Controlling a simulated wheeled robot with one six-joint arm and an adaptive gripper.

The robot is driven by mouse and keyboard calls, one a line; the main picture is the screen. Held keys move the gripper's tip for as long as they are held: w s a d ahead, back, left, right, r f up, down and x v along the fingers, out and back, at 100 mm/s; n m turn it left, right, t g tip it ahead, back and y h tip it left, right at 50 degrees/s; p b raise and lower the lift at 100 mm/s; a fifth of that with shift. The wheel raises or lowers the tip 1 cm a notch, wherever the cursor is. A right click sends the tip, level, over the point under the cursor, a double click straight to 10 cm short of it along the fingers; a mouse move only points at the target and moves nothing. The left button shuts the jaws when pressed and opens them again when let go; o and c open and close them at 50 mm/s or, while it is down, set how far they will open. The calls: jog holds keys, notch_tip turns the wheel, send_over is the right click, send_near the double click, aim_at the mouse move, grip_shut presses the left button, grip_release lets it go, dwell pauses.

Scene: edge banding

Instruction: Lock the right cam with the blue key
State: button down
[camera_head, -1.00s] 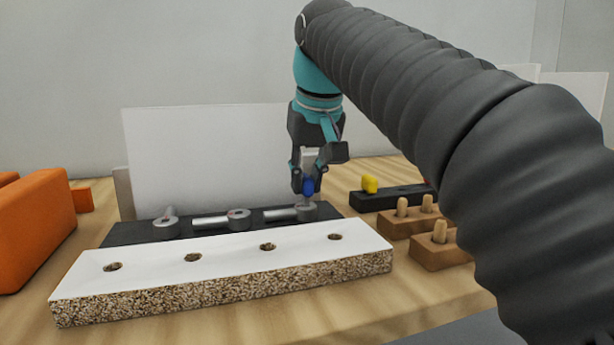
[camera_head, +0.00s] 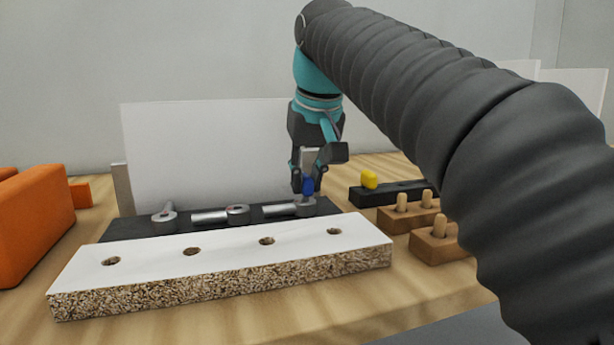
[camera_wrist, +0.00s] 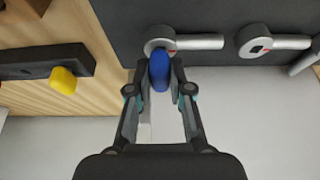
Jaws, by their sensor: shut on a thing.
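My gripper (camera_head: 308,183) is shut on the blue key (camera_head: 308,187), which it holds upright over the right cam (camera_head: 305,207). In the wrist view, the blue key (camera_wrist: 160,71) sits between the fingertips and covers part of the right cam (camera_wrist: 163,44). The key's lower end appears to meet the cam's head; whether it is seated in the slot is hidden. The right cam has a grey round head with a rod pointing left in the head view. The middle cam (camera_head: 237,215) and left cam (camera_head: 164,217) lie on the same dark strip (camera_head: 130,231).
A white-topped chipboard panel (camera_head: 225,260) with several holes lies in front of the cams. A yellow key (camera_head: 369,180) stands in a black holder (camera_head: 385,195) to the right. Wooden blocks with pegs (camera_head: 440,245) stand nearby. Orange blocks (camera_head: 35,220) are at left.

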jog(key=shift+a+m+h+p, duration=0.1)
jog(key=shift+m+h+p, duration=0.4)
jog(key=shift+m, duration=0.65)
jog(key=shift+a+m+h+p, duration=0.1)
jog(key=shift+m+h+p, duration=0.4)
jog(key=shift+m, duration=0.65)
jog(key=shift+m+p, duration=0.4)
jog(key=shift+m, duration=0.1)
jog(key=shift+a+m, duration=0.1)
jog(key=shift+m, duration=0.2)
jog(key=m+h, duration=0.1)
jog(key=m, duration=0.2)
jog(key=shift+h, duration=0.3)
jog(key=shift+m, duration=0.3)
jog(key=shift+a+m+g, duration=0.1)
jog(key=shift+m+g, duration=0.2)
jog(key=m+g+h, duration=0.1)
jog(key=m, duration=0.3)
jog(key=shift+w, duration=0.1)
